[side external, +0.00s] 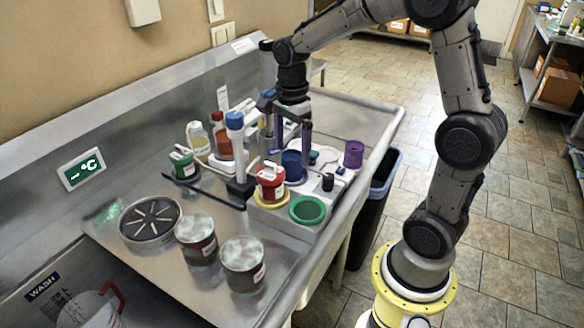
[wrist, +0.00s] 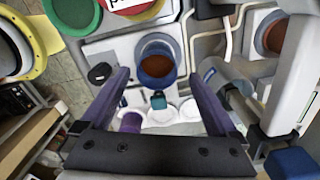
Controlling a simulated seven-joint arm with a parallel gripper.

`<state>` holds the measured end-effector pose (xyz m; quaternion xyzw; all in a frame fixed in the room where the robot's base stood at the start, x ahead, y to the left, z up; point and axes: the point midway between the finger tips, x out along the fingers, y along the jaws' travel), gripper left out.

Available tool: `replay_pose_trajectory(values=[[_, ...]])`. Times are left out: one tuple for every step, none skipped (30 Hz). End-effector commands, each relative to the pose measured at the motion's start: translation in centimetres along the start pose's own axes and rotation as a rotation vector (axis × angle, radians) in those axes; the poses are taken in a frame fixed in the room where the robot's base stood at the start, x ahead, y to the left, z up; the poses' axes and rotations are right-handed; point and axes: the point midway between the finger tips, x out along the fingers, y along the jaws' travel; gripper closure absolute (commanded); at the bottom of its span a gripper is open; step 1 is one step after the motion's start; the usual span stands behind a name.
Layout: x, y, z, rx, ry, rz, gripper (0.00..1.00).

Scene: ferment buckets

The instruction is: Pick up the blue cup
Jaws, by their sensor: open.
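The blue cup (side external: 292,167) stands upright on the light tray area of the steel counter, behind the red container. In the wrist view the blue cup (wrist: 156,81) is seen from above, with a reddish-brown inside. My gripper (side external: 294,145) is open and points down over the cup, with a purple finger to each side. In the wrist view my gripper (wrist: 157,72) has its fingertips spread left and right of the cup, with gaps on both sides. Nothing is held. Whether the tips are down to the rim's height is hard to tell.
A red container (side external: 270,180) and a green ring dish (side external: 307,209) stand in front of the cup. A purple cup (side external: 354,153) is to its right. A blue-topped post (side external: 235,150) stands to its left. Two lidded jars (side external: 244,268) are nearer the front.

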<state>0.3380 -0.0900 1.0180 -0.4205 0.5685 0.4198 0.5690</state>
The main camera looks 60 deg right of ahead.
Motion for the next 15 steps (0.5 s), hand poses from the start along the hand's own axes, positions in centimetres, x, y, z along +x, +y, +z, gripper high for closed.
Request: replay_pose_trajectory(values=[[0.8,0.3,0.1,-0.001,0.000,0.005,0.05],[1.3,0.3,0.2,-0.002,0.000,0.005,0.05],[1.9,0.5,0.3,-0.002,0.000,0.006,0.05],[2.3,0.6,0.4,-0.002,0.000,0.006,0.05],[2.8,0.5,0.4,-0.002,0.000,0.006,0.05],[3.2,0.5,0.4,-0.001,0.000,0.004,0.05],[3.5,0.5,0.4,-0.001,0.000,0.004,0.05],[3.8,0.5,0.4,-0.001,0.000,0.004,0.05],[4.1,0.5,0.4,-0.001,0.000,0.003,0.05],[4.2,0.5,0.4,-0.001,0.000,0.003,0.05],[4.3,0.5,0.4,-0.001,0.000,0.003,0.05],[4.3,0.5,0.4,-0.001,0.000,0.002,0.05],[4.3,0.4,0.4,-0.001,0.000,0.002,0.05],[4.3,0.4,0.4,-0.001,0.000,0.002,0.05],[4.3,0.4,0.4,-0.001,0.000,0.002,0.05]])
